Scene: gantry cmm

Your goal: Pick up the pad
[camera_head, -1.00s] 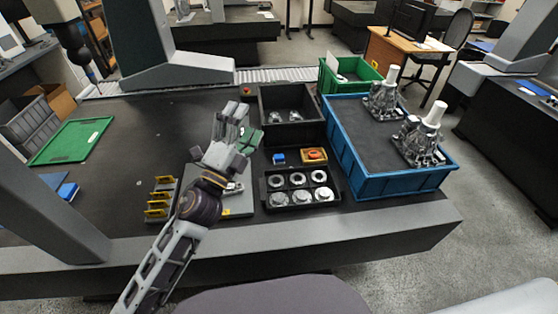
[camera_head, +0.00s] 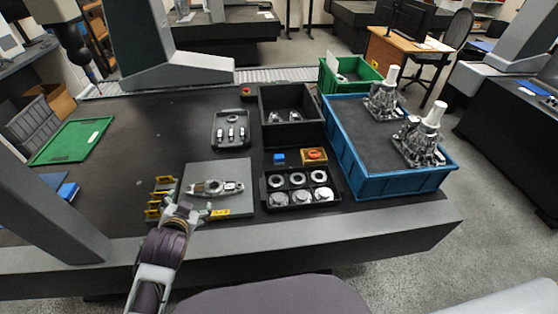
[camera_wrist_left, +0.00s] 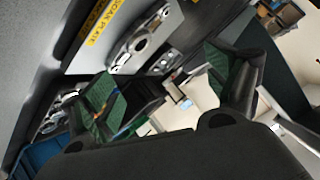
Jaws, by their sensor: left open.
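I cannot tell for sure which thing is the pad. A flat blue item (camera_head: 68,191) lies at the left of the table, partly behind a grey column. A small blue block (camera_head: 279,158) sits beside an orange-yellow box. My left gripper (camera_head: 188,208) is low over the table's front, at the left front corner of the grey plate (camera_head: 229,172) and next to yellow clips (camera_head: 160,187). In the left wrist view the same gripper (camera_wrist_left: 163,88) has its green-faced fingers wide apart with nothing between them. My right gripper is not in view.
A metal link part (camera_head: 214,188) lies on the grey plate. Behind are a small parts tray (camera_head: 218,145) and a black bin (camera_head: 267,129). A black ring tray (camera_head: 268,204) and blue crate (camera_head: 370,186) stand right. A green tray (camera_head: 50,159) is left. Table between is clear.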

